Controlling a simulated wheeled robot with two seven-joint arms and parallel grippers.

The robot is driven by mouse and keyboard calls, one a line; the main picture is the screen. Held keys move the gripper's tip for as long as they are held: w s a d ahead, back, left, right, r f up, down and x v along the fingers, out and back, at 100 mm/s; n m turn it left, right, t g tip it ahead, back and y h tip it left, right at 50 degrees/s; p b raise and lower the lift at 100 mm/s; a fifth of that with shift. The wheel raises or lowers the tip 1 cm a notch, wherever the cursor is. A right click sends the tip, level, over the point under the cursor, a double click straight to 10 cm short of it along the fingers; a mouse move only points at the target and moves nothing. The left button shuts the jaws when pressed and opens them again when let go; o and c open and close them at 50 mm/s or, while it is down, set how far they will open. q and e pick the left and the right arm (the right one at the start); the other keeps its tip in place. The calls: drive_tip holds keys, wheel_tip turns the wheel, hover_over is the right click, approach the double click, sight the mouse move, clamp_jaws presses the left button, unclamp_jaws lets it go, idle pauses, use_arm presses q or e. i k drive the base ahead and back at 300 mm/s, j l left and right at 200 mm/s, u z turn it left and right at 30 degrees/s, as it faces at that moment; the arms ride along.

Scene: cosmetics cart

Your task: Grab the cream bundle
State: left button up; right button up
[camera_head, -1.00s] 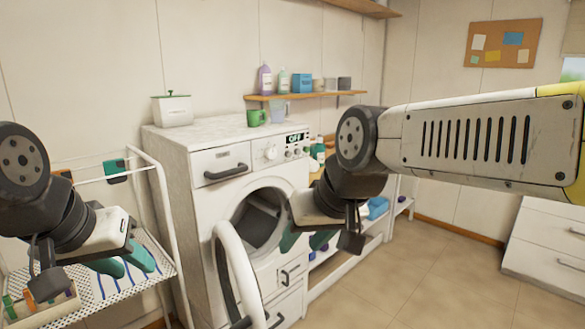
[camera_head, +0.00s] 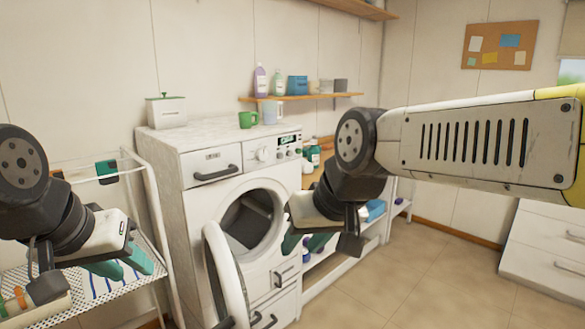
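A cream-coloured thing (camera_head: 45,308) lies at the lower left edge on the white cart, beside orange and green items. It is partly cut off, and I cannot tell whether it is the cream bundle. My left gripper (camera_head: 120,264) hangs over the cart, its teal fingertips apart and nothing seen between them. It is above and to the right of the cream thing. My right gripper (camera_head: 305,242) hangs in front of the washing machine's right side, teal fingertips apart and seemingly empty.
The white mesh cart (camera_head: 150,290) has a raised wire frame and blue-striped cloth. The washing machine (camera_head: 220,160) stands beside it, its round door (camera_head: 225,275) swung open towards me. A low shelf unit (camera_head: 345,256) stands to its right. The floor (camera_head: 430,270) at right is clear.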

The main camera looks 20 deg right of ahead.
sight(307, 167)
drive_tip(key=l+u, duration=0.35)
drive_tip(key=l, duration=1.7)
drive_tip(key=i+l+u, duration=0.1)
drive_tip(key=i+l, duration=0.15)
drive_tip(key=i+l+u, duration=0.1)
drive_tip(key=i+l, duration=0.15)
drive_tip(key=l, duration=0.15)
drive_tip(key=i+l+u, duration=0.1)
drive_tip(key=l, duration=0.25)
drive_tip(key=i+l+u, duration=0.1)
drive_tip(key=i+l, duration=0.25)
drive_tip(key=i+l+u, duration=0.1)
drive_tip(key=l, duration=0.35)
drive_tip(key=i+l, duration=0.2)
drive_tip(key=i, duration=0.15)
drive_tip(key=i+l, duration=0.25)
drive_tip(key=i, duration=0.15)
drive_tip(key=u, duration=0.05)
